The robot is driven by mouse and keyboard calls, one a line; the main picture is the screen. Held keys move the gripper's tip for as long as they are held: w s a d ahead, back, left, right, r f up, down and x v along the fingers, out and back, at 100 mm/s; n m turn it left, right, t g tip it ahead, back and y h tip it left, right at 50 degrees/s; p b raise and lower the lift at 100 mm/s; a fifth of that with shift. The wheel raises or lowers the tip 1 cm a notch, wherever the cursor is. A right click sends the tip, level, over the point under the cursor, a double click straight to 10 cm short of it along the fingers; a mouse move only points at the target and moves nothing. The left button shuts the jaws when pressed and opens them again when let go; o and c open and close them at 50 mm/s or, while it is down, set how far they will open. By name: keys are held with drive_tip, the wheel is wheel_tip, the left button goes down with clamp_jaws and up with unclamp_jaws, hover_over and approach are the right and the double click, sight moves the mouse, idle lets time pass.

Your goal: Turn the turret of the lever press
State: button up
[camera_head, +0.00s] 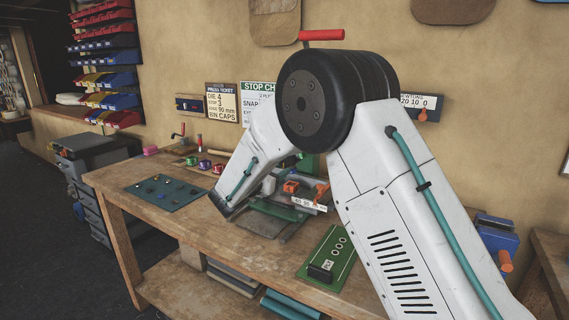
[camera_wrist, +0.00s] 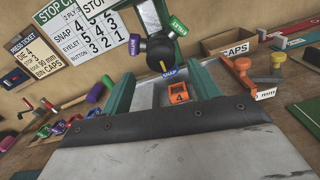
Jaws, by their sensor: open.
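The lever press stands on the workbench and is largely hidden behind my arm in the head view; part of its green base (camera_head: 278,210) shows. I cannot see contact.
A press ticket (camera_wrist: 20,62) reads die 4, stop 3, 90 mm, bin caps. A stop chart (camera_wrist: 97,42) hangs beside it. Orange (camera_wrist: 243,66) and yellow (camera_wrist: 278,60) knobs are on the right. Coloured cups (camera_head: 205,165) and a blue mat (camera_head: 165,192) are left on the bench.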

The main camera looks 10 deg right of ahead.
sight(284, 163)
drive_tip(key=x, duration=0.6)
drive_tip(key=shift+w+d, duration=0.25)
drive_tip(key=shift+d, duration=0.05)
drive_tip(key=c, duration=1)
